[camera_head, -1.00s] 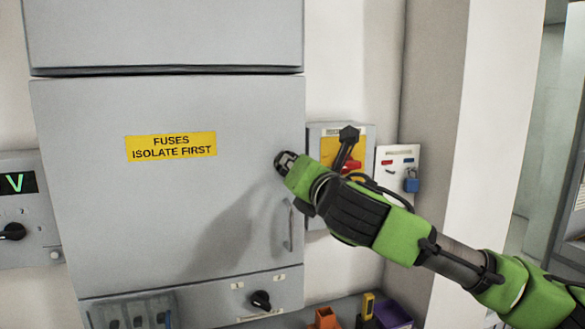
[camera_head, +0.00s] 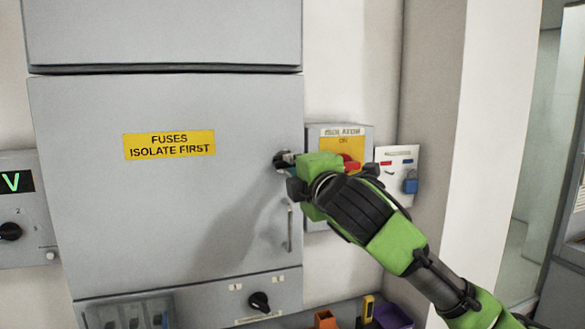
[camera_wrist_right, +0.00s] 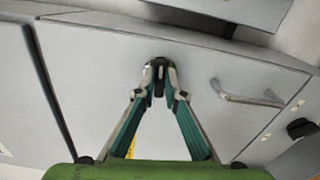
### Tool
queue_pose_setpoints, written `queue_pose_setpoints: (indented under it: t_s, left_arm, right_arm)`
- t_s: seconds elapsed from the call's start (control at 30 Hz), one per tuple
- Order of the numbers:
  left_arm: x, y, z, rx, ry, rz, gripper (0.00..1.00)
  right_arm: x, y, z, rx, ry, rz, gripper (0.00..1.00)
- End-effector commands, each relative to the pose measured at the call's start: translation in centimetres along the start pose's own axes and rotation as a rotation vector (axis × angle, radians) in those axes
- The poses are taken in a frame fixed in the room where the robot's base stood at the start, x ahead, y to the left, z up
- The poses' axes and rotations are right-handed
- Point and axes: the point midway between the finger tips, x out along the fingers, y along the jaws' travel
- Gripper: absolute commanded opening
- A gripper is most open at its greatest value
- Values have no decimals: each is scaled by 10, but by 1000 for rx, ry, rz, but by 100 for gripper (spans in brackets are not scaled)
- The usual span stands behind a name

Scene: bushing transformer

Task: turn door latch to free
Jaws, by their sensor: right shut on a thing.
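The grey cabinet door (camera_head: 150,210) carries a yellow label (camera_head: 169,144) reading "FUSES ISOLATE FIRST". The small dark door latch (camera_wrist_right: 159,80) is on the door near its edge, above the bar handle. My right gripper (camera_head: 283,160) is at the door's right edge. In the right wrist view its two fingertips (camera_wrist_right: 159,72) are closed on the latch from both sides. The fingers hide much of the latch, and its exact angle is hard to tell. My left gripper is not in view.
A bar handle (camera_head: 289,230) stands out from the door below my gripper. An isolator box (camera_head: 327,134) with a red and yellow switch is right behind my wrist. A panel with a blue padlock (camera_head: 410,182) hangs farther right. A black knob (camera_head: 260,301) sits below the door.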

Motion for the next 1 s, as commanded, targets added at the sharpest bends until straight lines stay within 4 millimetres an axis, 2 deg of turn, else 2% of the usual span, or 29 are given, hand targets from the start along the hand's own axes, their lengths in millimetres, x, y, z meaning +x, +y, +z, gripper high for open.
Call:
queue_pose_setpoints:
  t_s: [0.3, 0.83, 0.87, 0.9, 1.0]
  left_arm:
    - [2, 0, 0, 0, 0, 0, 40]
    - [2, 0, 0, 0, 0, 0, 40]
    - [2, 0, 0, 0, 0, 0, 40]
    - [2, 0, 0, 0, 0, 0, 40]
    - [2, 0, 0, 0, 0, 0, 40]
  right_arm:
    - [0, -1, 1, 110, -3, 0, 0]
    - [0, -1, 1, 130, -3, 0, 0]
    - [0, -1, 1, 130, -2, 0, 18]
    - [0, -1, 1, 130, -2, 0, 27]
    - [0, -1, 1, 129, -2, 0, 27]
